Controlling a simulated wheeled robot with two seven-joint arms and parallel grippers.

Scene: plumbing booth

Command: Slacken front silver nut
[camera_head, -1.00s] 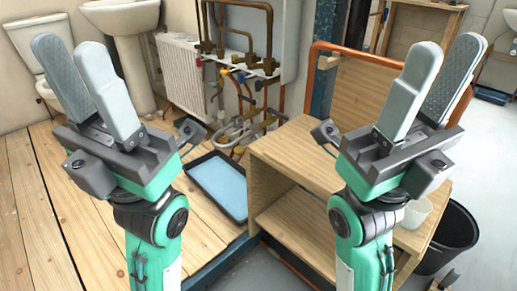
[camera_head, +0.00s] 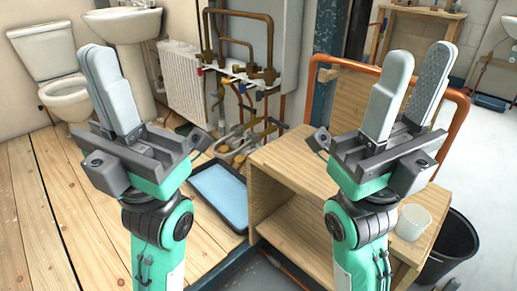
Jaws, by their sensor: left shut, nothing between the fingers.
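Copper and brass pipework (camera_head: 238,50) with valves and fittings stands on the grey panel at the back centre. A silver nut cannot be told apart among these small fittings. My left gripper (camera_head: 108,88) points up at the left, its two pale grey fingers together and nothing between them. My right gripper (camera_head: 410,88) points up at the right, its fingers apart with nothing between them. Both grippers are well in front of the pipework and touch nothing.
A wooden open-fronted box (camera_head: 285,165) stands between my arms, with a blue tray (camera_head: 219,190) on the floor to its left. A white radiator (camera_head: 182,82), toilet (camera_head: 42,62) and basin (camera_head: 122,25) are behind. A white tub (camera_head: 412,222) and black bucket (camera_head: 455,245) are at right.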

